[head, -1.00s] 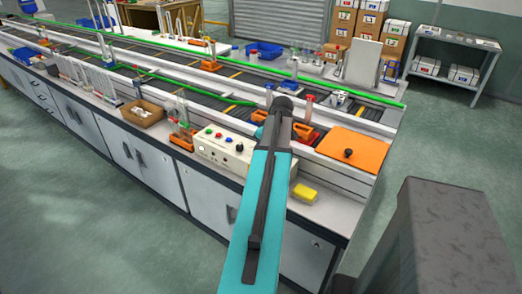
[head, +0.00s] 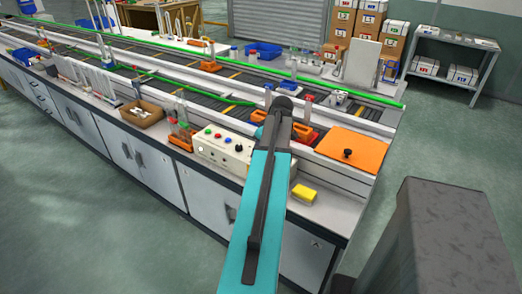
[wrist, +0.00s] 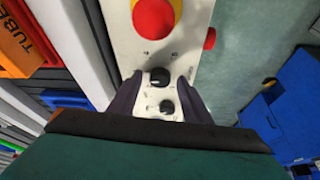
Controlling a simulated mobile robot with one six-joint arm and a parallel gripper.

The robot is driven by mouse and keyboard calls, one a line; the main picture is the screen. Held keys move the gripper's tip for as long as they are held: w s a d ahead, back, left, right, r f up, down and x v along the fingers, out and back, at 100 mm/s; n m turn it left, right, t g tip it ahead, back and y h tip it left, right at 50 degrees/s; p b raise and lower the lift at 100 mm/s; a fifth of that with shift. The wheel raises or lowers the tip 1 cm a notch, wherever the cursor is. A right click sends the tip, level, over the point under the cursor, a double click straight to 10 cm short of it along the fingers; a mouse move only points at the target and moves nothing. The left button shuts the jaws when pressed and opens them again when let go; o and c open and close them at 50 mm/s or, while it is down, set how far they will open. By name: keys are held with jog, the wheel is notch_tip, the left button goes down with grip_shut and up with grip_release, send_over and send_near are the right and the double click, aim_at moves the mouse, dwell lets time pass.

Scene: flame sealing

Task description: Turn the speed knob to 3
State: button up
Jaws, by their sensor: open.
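The white control box (head: 222,152) stands on the bench's front ledge, with coloured buttons and a black knob (head: 239,147) on its face. In the wrist view its panel shows two black knobs, a larger one (wrist: 159,77) and a smaller one (wrist: 167,107). Small marks surround them, too small to read; I cannot tell which is the speed knob. My gripper (wrist: 158,88) is open, its dark fingers on either side of the knobs, with the larger knob near the fingertips. Contact cannot be told. In the head view my arm hides the gripper.
A red emergency button (wrist: 153,18) on a yellow base sits beyond the knobs. An orange box marked TUBE (wrist: 25,40) is at the left of the wrist view. A yellow sponge (head: 303,193) and an orange board (head: 352,150) lie right of my arm.

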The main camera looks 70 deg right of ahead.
jog(key=b+v, duration=0.2)
jog(key=v, duration=1.1)
jog(key=shift+s+r, duration=0.25)
jog(key=shift+r, duration=0.05)
jog(key=shift+a, duration=0.1)
dwell(0.4)
